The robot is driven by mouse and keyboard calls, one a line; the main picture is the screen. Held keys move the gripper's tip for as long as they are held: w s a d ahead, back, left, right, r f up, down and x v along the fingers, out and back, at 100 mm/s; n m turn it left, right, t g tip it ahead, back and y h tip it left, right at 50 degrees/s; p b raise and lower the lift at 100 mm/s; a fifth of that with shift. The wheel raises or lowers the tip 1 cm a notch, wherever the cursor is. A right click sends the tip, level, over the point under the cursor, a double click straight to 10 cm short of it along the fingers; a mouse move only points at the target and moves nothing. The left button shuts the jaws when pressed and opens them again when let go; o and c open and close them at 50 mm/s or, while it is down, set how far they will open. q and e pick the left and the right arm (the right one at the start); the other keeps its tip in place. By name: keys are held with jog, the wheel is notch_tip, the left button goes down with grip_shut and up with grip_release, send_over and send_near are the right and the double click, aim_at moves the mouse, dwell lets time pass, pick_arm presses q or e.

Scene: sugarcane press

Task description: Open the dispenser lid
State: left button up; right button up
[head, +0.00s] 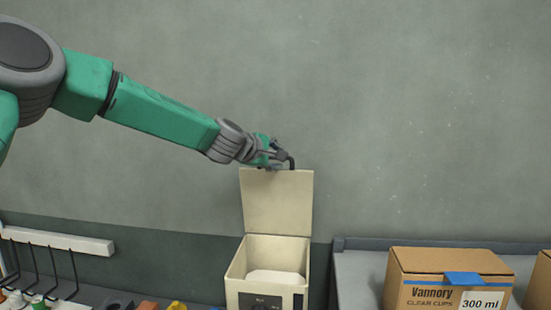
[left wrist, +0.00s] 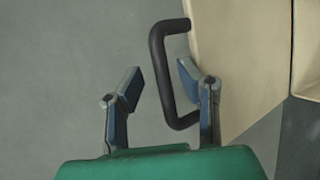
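The dispenser (head: 266,291) is a cream box at the lower middle of the head view. Its lid (head: 277,203) stands upright at the back, leaving the top uncovered, with a pale shape inside. A black handle (head: 291,163) is at the lid's raised edge; it also shows in the left wrist view (left wrist: 158,50), beside the cream lid (left wrist: 228,55). My left gripper (head: 280,157) is at this handle. In the left wrist view my left gripper (left wrist: 160,84) has its fingers apart, with the handle bar between them and a gap on the left side. My right gripper is not in view.
A cardboard box of clear cups (head: 430,262) stands on a grey surface at the right, with another box at the edge. A black wire rack (head: 40,270) and small coloured items are at the lower left. The wall above is bare.

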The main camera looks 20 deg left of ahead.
pick_arm(q)
jog(key=shift+a, duration=0.1)
jog(key=v, duration=1.1)
jog(key=shift+s, duration=0.45)
jog(key=shift+r, duration=0.1)
jog(key=shift+a, duration=0.15)
